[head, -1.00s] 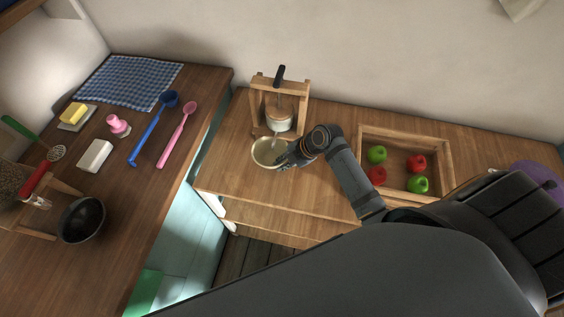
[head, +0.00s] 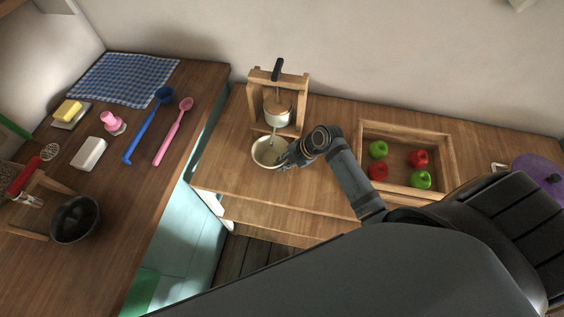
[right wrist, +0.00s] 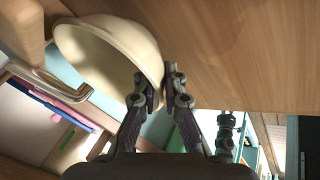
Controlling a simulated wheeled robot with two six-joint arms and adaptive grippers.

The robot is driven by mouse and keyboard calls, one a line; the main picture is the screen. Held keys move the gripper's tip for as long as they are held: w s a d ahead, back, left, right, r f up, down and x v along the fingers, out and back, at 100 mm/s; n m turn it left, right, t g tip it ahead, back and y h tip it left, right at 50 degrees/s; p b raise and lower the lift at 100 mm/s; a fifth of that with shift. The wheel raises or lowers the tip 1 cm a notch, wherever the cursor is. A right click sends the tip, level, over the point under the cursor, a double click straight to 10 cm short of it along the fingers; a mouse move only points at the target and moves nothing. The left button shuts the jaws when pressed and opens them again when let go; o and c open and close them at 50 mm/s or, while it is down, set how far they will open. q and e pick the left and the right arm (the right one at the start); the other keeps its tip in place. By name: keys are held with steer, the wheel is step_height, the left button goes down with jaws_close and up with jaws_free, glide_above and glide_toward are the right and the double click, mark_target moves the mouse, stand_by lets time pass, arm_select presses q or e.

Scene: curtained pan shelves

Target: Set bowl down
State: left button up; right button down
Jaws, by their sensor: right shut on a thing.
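The cream bowl (head: 263,153) is over the wooden counter (head: 235,180), just in front of a wooden press frame (head: 301,101). My right gripper (head: 287,159) is at the bowl's right side, shut on its rim. In the right wrist view the bowl (right wrist: 100,50) appears tilted by the camera angle, with its rim between the two fingertips (right wrist: 157,88). I cannot tell whether the bowl's base touches the counter. My left gripper is not seen.
A white pot (head: 278,113) sits in the press frame behind the bowl. A wooden tray (head: 402,131) with red and green apples stands to the right. A gap separates the left counter, which holds a black bowl (head: 75,220) and utensils. Counter in front of the bowl is clear.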

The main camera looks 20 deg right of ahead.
steer(key=shift+f, duration=0.15)
stand_by(0.3)
steer(key=c, duration=1.4)
jaws_free()
steer(key=shift+v, duration=6.05)
jaws_close()
